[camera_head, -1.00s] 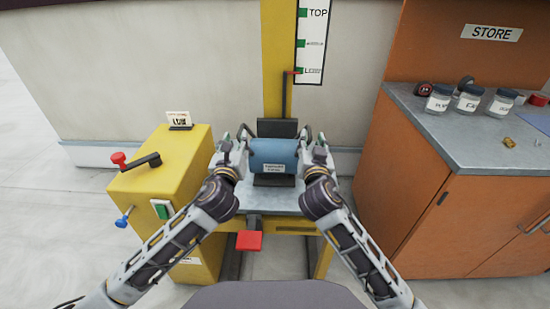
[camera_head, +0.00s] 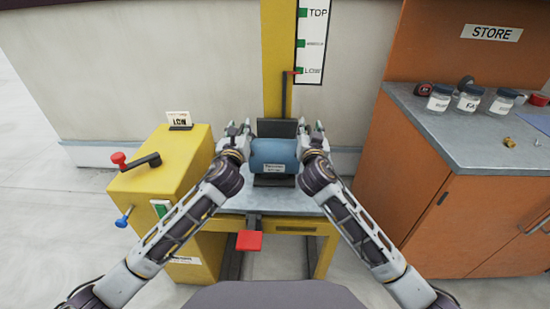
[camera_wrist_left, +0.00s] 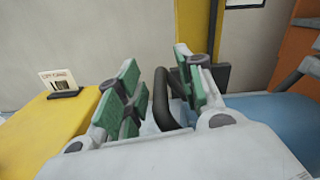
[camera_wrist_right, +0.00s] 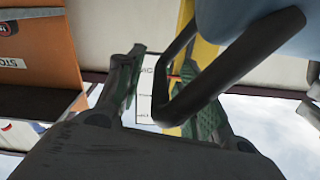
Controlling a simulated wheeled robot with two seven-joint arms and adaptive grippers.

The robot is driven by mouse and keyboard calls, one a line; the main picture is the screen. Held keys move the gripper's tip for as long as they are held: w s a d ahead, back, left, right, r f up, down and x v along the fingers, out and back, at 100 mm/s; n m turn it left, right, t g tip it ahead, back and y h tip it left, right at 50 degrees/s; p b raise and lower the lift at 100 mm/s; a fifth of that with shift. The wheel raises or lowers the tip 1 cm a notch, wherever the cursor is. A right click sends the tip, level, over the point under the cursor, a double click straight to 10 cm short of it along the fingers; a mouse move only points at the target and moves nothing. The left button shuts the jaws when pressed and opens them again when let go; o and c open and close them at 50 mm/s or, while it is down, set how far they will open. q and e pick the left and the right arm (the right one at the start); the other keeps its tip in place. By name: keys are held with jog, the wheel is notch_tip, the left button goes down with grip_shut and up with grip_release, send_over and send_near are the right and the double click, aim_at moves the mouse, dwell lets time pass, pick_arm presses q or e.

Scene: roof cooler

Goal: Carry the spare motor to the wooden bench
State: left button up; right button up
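The spare motor (camera_head: 274,152) is a blue cylinder with a white label and black handles on its two sides. It sits on the grey platform (camera_head: 262,200) of a yellow lift. My left gripper (camera_head: 240,133) is at its left end. In the left wrist view its green-padded fingers stand apart with the black handle (camera_wrist_left: 164,98) between them. My right gripper (camera_head: 309,131) is at its right end. In the right wrist view its fingers stand apart with the other handle (camera_wrist_right: 235,68) passing between them. I cannot tell whether any finger touches a handle. No wooden bench is identifiable.
A yellow box (camera_head: 172,165) with a red-knobbed crank and a blue knob stands left. A red pedal (camera_head: 249,241) juts out in front. The red pointer on the scale (camera_head: 310,50) is at LOW. Right is an orange cabinet (camera_head: 415,185) with a grey top, jars and tape.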

pick_arm(q)
grip_shut()
pick_arm(e)
grip_shut()
pick_arm(q)
jog(key=shift+d, duration=0.1)
jog(key=shift+r, duration=0.25)
pick_arm(e)
jog(key=shift+a+r, duration=0.1)
jog(key=shift+r, duration=0.1)
